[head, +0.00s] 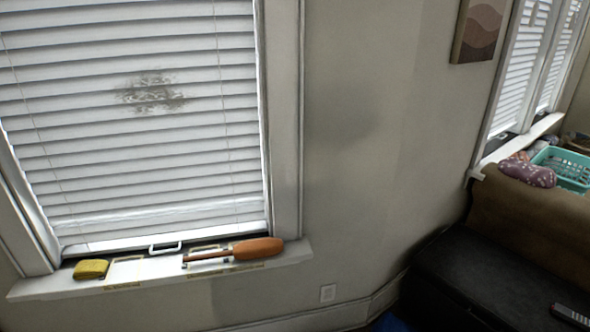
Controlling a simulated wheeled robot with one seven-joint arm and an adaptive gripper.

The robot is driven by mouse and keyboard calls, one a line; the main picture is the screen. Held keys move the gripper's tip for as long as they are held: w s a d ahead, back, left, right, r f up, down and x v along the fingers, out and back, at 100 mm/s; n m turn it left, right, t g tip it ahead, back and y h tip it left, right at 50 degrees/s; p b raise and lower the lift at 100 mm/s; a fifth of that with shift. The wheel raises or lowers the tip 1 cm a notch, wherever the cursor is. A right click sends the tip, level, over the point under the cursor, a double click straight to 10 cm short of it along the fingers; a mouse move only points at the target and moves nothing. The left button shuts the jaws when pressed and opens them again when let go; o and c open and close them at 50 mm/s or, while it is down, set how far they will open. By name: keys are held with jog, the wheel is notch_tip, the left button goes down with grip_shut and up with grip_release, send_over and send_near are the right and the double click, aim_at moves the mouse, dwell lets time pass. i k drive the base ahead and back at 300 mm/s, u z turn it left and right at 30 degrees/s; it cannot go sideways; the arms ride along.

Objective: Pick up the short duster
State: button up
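What looks like the short duster (258,248) lies on the white window sill (60,289), near the sill's right end. It has a thick orange-brown part at the right and a thin part reaching left. I cannot tell which part is its handle. It lies roughly along the sill, clear of the yellow sponge-like block (91,269) at the left. My gripper is not in view.
Closed white blinds (130,120) with a dark smudge rise behind the sill. At right stand a black seat (490,280), a remote (570,316), a patterned cloth (527,171) and a teal basket (565,166). The sill's middle-left is partly clear.

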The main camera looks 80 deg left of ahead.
aim_at(264, 247)
jog(key=u, duration=0.1)
jog(key=i, duration=0.5)
jog(key=u, duration=3.7)
